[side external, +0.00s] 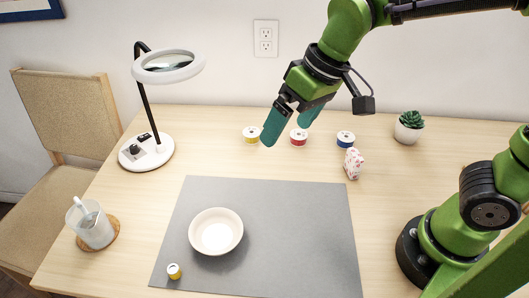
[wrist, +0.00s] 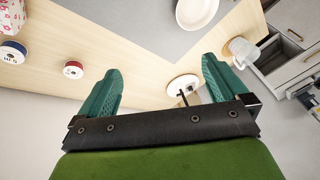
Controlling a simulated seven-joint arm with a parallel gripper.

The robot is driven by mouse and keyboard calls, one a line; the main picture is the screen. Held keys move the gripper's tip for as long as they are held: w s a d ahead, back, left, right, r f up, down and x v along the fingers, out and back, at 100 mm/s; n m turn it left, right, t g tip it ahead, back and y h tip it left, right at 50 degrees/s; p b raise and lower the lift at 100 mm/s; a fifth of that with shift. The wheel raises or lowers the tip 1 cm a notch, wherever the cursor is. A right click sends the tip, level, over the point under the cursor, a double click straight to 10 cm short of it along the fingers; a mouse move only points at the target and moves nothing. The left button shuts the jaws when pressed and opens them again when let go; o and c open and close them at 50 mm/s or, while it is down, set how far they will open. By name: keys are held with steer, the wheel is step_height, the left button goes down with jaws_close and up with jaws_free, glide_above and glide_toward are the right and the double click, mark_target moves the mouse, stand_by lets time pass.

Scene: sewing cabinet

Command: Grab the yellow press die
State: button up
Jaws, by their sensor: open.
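A small yellow cylinder with a pale top, which looks like the yellow press die (side external: 174,272), stands on the front left corner of the grey mat (side external: 300,240), in front of the white bowl (side external: 216,231). I do not see it in the wrist view. My gripper (side external: 286,133) is open and empty, high above the back of the table near the spools, far behind and to the right of the die. In the wrist view my gripper (wrist: 161,66) shows its two teal fingers spread apart with nothing between them.
Yellow (side external: 251,135), red (side external: 299,136) and blue (side external: 346,139) spools stand along the back. A patterned pink-white item (side external: 353,163) and a plant (side external: 409,127) are right. A magnifier lamp (side external: 147,152) and a cup (side external: 93,226) stand left. The mat's right half is clear.

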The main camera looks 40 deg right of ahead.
steer(key=s+d+m+t, duration=0.3)
steer(key=s+d, duration=0.3)
steer(key=d, duration=0.4)
steer(key=shift+s+d+m, duration=0.25)
steer(key=shift+s+m, duration=0.05)
steer(key=shift+m, duration=0.3)
steer(key=shift+s+d+r+m+t+h, duration=0.25)
steer(key=shift+d+r+m+t+h, duration=0.25)
steer(key=shift+d, duration=0.3)
steer(key=shift+c, duration=1)
steer(key=shift+d+r, duration=0.1)
steer(key=shift+d, duration=0.05)
steer(key=shift+c, duration=1.2)
steer(key=c, duration=0.4)
